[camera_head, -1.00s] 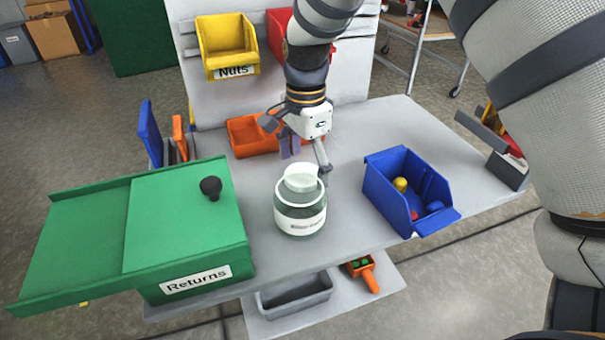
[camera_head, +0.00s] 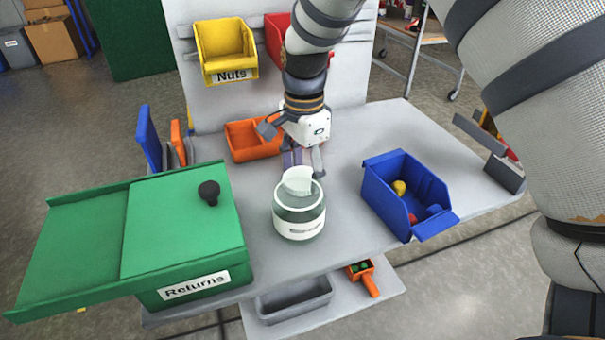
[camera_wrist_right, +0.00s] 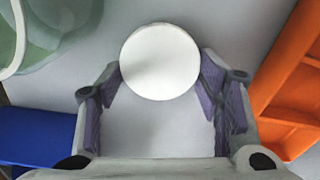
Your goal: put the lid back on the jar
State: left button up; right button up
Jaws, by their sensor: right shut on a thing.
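The clear glass jar (camera_head: 299,220) with a white label stands upright on the grey table. Its side shows at the upper left of the right wrist view (camera_wrist_right: 45,30). The round white lid (camera_head: 296,181) is at the jar's mouth in the head view, overlapping the rim there. My right gripper (camera_head: 304,168) is shut on the lid, with a purple-padded finger on each side of the white disc (camera_wrist_right: 160,62) in the wrist view. There the lid appears beside the jar, so I cannot tell whether they touch. My left gripper is not in view.
A green Returns box (camera_head: 190,225) with a black knob stands left of the jar. A blue bin (camera_head: 385,205) with small coloured items stands right. An orange tray (camera_head: 250,141) lies behind. Yellow (camera_head: 226,48) and red bins hang on the back panel. Bare table lies between jar and blue bin.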

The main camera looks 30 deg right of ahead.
notch_tip(320, 180, up, 10)
dwell(0.3)
